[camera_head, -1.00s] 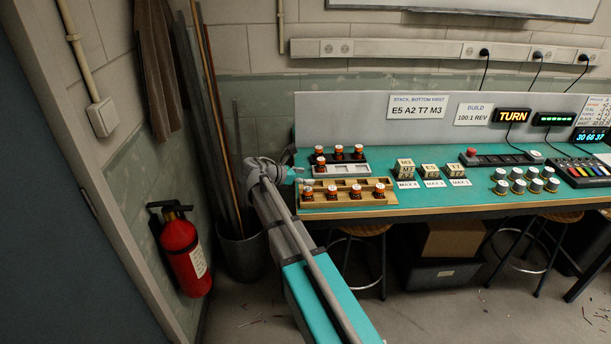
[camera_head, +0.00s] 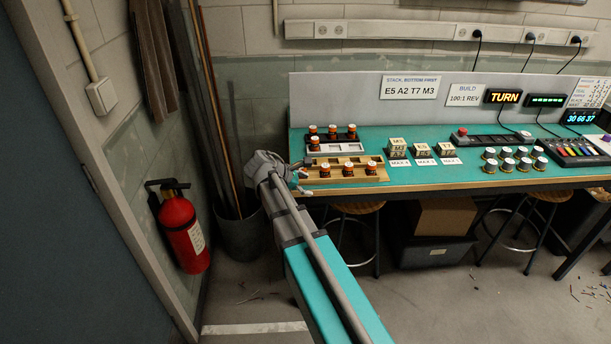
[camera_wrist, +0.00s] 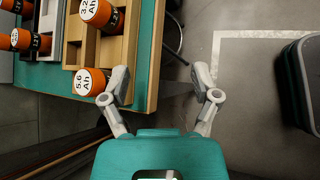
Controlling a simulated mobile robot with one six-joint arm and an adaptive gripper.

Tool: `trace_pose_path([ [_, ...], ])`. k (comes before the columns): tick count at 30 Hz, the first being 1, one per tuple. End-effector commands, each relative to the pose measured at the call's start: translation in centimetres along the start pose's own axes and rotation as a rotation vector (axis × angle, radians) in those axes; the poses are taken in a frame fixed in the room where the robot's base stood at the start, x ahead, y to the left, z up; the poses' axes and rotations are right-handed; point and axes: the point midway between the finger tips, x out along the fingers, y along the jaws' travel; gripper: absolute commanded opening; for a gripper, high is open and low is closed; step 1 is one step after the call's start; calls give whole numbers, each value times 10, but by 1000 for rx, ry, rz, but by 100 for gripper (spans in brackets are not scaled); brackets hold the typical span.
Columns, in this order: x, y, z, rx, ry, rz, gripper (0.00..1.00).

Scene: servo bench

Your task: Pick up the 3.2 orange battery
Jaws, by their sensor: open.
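The 3.2 orange battery (camera_wrist: 96,12) has a white top reading "3.2 Ah". It stands in the wooden tray (camera_wrist: 118,48) at the top of the wrist view, partly cut off by the frame. A battery marked 5.6 Ah (camera_wrist: 88,83) is below it, close to the left finger. My gripper (camera_wrist: 165,92) is open and empty, with its fingers over the bench edge and floor. In the head view my gripper (camera_head: 302,174) is at the left end of the wooden tray (camera_head: 345,179). Labels are too small there to tell which battery is which.
More orange batteries (camera_head: 332,131) stand around the dark-and-white tray (camera_head: 340,148) behind. Stacked blocks (camera_head: 397,148) and several round knobs (camera_head: 507,153) are to the right. Stools and a box (camera_head: 446,216) are under the bench. A fire extinguisher (camera_head: 183,229) stands left.

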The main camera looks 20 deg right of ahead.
Motion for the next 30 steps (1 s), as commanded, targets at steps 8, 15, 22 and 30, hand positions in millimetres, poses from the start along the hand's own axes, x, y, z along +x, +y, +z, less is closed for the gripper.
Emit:
trace_pose_path([
  [8, 0, -56, -12, 297, 163, -126, 79],
  [15, -13, -121, -30, 680, 327, -358, 79],
  [22, -36, -172, -44, 994, 414, -618, 79],
  [30, -54, -199, -51, 1174, 433, -803, 79],
])
